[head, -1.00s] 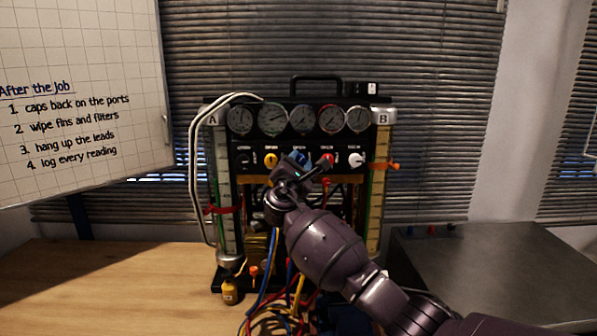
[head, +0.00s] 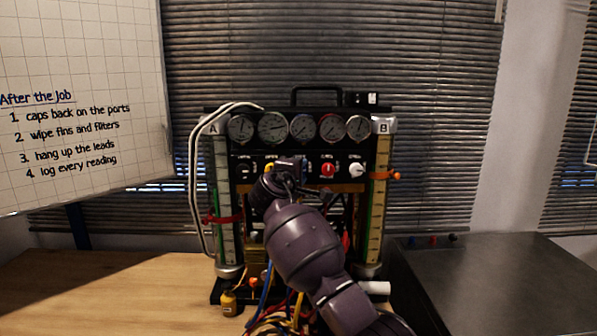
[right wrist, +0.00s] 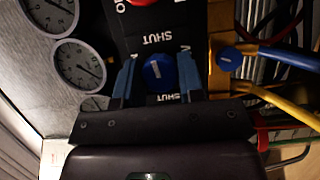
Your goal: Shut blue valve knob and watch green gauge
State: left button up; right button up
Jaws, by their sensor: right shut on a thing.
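The blue valve knob (right wrist: 158,71) is round with a white pointer line, which runs nearly up and down in the right wrist view. My right gripper (right wrist: 157,78) has one blue-grey finger on each side of it and is shut on it. In the head view my right wrist (head: 272,187) hides most of this knob. SHUT labels (right wrist: 164,97) are printed on the panel beside it. My left gripper is not in view.
A red knob (head: 328,170) and a white knob (head: 356,170) sit to the right of the blue one. Coloured hoses (head: 265,290) hang below the panel. A glass column with an orange clip (head: 393,175) stands at the right. The wooden bench (head: 110,290) is clear at left.

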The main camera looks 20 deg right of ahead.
jog(key=shift+m+y, duration=0.3)
jog(key=shift+m, duration=0.3)
jog(key=o, duration=0.9)
jog(key=v, duration=1.1)
jog(key=shift+r, duration=0.2)
